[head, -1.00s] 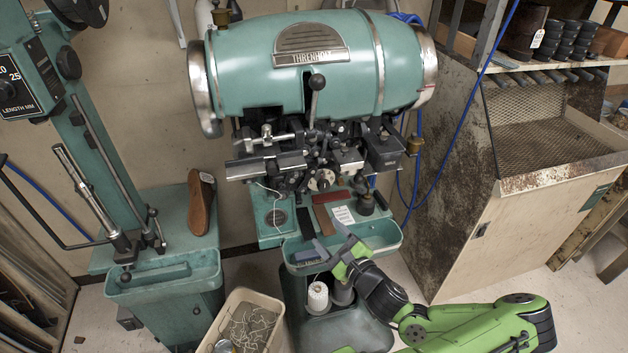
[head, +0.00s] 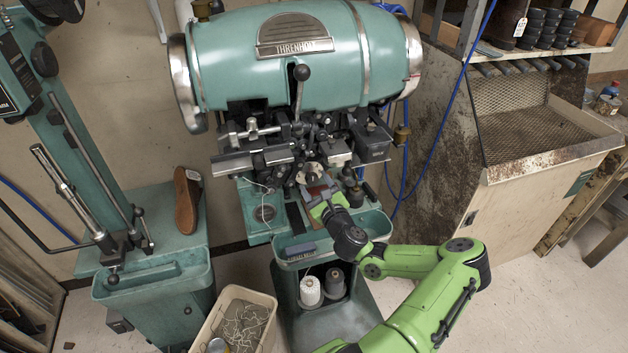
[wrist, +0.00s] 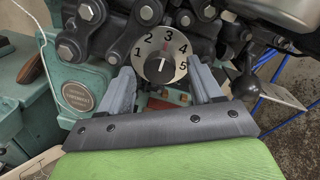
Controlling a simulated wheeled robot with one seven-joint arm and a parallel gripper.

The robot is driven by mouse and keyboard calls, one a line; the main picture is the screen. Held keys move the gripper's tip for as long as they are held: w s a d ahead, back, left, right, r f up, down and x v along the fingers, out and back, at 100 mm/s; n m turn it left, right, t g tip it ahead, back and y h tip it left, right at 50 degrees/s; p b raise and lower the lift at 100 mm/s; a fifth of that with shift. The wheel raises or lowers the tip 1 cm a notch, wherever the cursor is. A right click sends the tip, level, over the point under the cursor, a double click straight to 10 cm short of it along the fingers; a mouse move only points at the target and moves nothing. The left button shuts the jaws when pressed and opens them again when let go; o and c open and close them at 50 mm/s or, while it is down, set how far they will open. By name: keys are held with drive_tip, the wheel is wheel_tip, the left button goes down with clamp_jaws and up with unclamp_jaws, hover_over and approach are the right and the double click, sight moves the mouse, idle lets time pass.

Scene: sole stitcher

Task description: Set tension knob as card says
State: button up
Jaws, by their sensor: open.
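The tension knob (wrist: 160,67) is a small black knob on a round silver dial numbered 1 to 5, in the middle of the wrist view. Its white line points roughly up, near the 3, beside a red mark. In the head view the dial (head: 309,174) sits low on the front of the green stitcher. My gripper (wrist: 163,88) is open and empty. Its two grey fingers stand either side of the dial's lower part, apparently short of the knob. In the head view my gripper (head: 320,203) is just below the dial.
Dark levers and links crowd around the dial. The stitcher's barrel body (head: 285,65) is above. A green tray (head: 300,258) and thread spools (head: 310,290) are below. A wooden cabinet (head: 530,200) stands right.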

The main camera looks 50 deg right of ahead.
drive_tip(key=shift+x, duration=0.85)
drive_tip(key=shift+c, duration=0.3)
drive_tip(key=c, duration=1)
drive_tip(key=shift+n, duration=0.3)
drive_tip(key=n+b, duration=0.1)
drive_tip(key=n, duration=0.2)
drive_tip(key=shift+f, duration=0.15)
drive_tip(key=shift+a+n+g+b, duration=0.1)
drive_tip(key=shift+n+g+b, duration=0.3)
drive_tip(key=shift+n+b, duration=1.65)
drive_tip(key=shift+n+p, duration=0.35)
drive_tip(key=shift+n, duration=0.1)
